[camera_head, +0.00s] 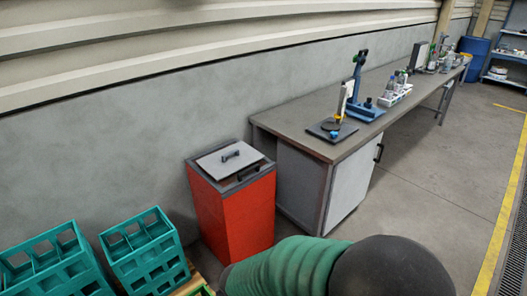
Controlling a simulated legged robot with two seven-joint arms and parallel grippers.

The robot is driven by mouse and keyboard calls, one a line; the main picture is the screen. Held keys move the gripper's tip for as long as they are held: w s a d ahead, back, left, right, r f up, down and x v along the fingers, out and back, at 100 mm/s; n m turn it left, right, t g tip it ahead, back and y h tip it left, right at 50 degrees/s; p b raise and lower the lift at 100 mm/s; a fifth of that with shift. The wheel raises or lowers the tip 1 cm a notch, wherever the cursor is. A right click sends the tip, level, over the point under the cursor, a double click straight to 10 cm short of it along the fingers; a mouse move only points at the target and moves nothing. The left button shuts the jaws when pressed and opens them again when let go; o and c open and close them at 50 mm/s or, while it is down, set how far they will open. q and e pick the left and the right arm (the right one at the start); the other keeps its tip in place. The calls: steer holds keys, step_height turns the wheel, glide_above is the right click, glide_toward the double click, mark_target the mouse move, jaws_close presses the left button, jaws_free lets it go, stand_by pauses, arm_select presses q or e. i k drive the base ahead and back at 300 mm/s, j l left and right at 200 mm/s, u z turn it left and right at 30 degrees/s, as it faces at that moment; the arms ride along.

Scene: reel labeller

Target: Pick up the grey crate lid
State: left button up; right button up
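A light grey lid (218,165) with a small dark handle lies on top of a red box-shaped bin (236,216) against the wall. The lid looks flat and slightly askew to the bin's dark rim. A second dark handle (248,172) shows beside the lid, at the front right of the bin top. Neither of my grippers is in view, so nothing shows touching the lid.
Two teal bottle crates (146,258) stand at the lower left. A long workbench (292,119) with a white cabinet door (350,187) stands right of the bin, holding a blue stand (365,108) and bottles. The floor (430,180) to the right is clear.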

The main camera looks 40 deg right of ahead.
mark_target(220, 165)
steer(key=l, duration=1.15)
steer(key=i+l, duration=0.15)
steer(key=l, duration=1.05)
steer(key=i+l, duration=0.9)
steer(key=i, duration=0.95)
